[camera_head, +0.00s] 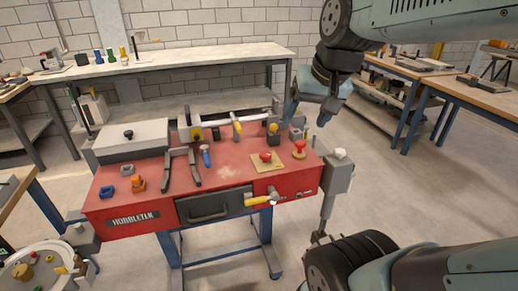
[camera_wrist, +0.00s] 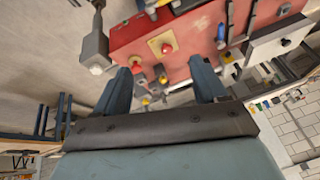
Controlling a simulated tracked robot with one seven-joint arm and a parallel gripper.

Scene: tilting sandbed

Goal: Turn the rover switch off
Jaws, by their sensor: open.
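No label shows which control is the rover switch. On the red bench (camera_head: 228,171), a red button (camera_head: 266,157) sits on a pale yellow plate; it also shows in the wrist view (camera_wrist: 166,48). A second red knob (camera_head: 299,146) stands on a round base to its right. A yellow-handled lever (camera_head: 258,200) is on the bench front. A grey box with a white knob (camera_head: 340,154) is at the right end. My gripper (camera_head: 308,115) is open and empty, above the bench's back right corner. Its two fingers (camera_wrist: 160,74) are spread apart in the wrist view.
A grey case (camera_head: 131,139), black bars (camera_head: 182,168) and a blue-handled tool (camera_head: 206,156) lie on the bench. An orange part (camera_head: 138,184) is at its left. A long worktable (camera_head: 190,60) stands behind. The floor to the right is clear.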

